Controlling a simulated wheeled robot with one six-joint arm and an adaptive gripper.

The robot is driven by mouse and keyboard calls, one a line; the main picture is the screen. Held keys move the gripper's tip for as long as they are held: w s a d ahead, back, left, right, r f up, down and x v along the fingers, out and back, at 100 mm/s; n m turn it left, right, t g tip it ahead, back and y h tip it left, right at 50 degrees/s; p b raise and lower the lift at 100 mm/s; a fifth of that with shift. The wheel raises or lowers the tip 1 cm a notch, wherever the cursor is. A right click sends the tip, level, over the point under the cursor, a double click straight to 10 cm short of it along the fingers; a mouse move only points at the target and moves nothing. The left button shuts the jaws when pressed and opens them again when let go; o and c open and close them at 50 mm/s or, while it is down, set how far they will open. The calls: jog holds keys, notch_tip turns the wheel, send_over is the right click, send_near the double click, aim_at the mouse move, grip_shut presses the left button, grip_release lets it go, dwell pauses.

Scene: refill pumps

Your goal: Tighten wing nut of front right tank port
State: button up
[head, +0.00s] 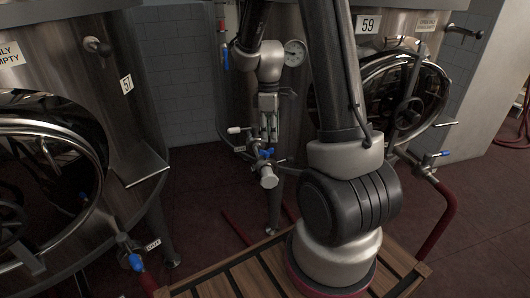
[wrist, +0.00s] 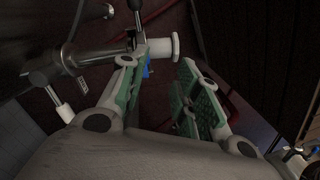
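The tank port (head: 268,176) is a short pale pipe end below the tank marked 59, with a blue part (head: 265,153) on it. In the wrist view, the port's pale flanged end (wrist: 162,47) lies just beyond my fingertips. A small blue piece (wrist: 147,70) shows beside the left finger, mostly hidden by it; I cannot tell whether it is the wing nut. My gripper (head: 269,136) points down just above the port. In the wrist view, my gripper (wrist: 165,65) is open, its green-padded fingers apart with nothing seen held between them.
A pipe (wrist: 98,55) with a white-tipped handle (wrist: 65,112) runs close left of my fingers. A gauge (head: 295,53) is beside my wrist. Dark red floor lies below.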

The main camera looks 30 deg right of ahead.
aim_at(266, 149)
jog(key=w+n, duration=0.1)
jog(key=w+r+n, duration=0.1)
jog(key=n, duration=0.1)
jog(key=shift+t, duration=0.4)
jog(key=shift+w+f+n, duration=0.15)
jog(key=shift+f+n, duration=0.05)
jog(key=shift+n, duration=0.6)
notch_tip(266, 149, down, 8)
jog(key=shift+r, duration=0.25)
grip_shut()
